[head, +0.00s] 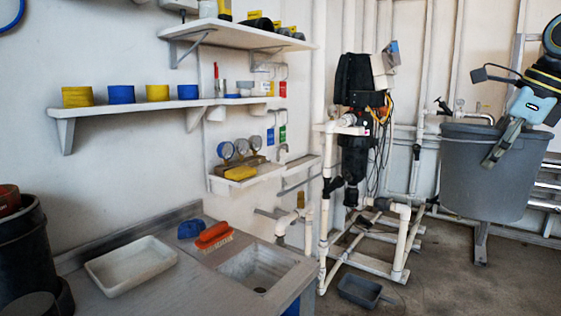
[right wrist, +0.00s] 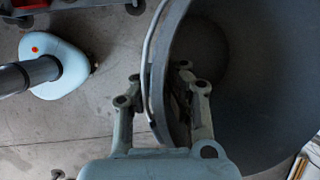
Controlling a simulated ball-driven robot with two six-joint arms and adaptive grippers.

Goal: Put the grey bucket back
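The grey bucket (head: 483,185) is large and upright at the right of the head view. My right gripper (head: 499,147) reaches down over its rim from the upper right, with one finger against the outer wall. In the right wrist view the bucket (right wrist: 235,75) fills the right side. There my right gripper (right wrist: 160,78) has its fingers on both sides of the bucket wall and is shut on it. The inner fingertip is partly in shadow. My left gripper is in neither view. Whether the bucket's bottom rests on something is unclear.
A sink bench (head: 170,295) with a white tray (head: 131,267) and a red brush (head: 214,236) stands at the left. A white pipe frame (head: 322,220) with black equipment is in the middle. A small dark pan (head: 362,291) lies on the floor. Floor right of it is clear.

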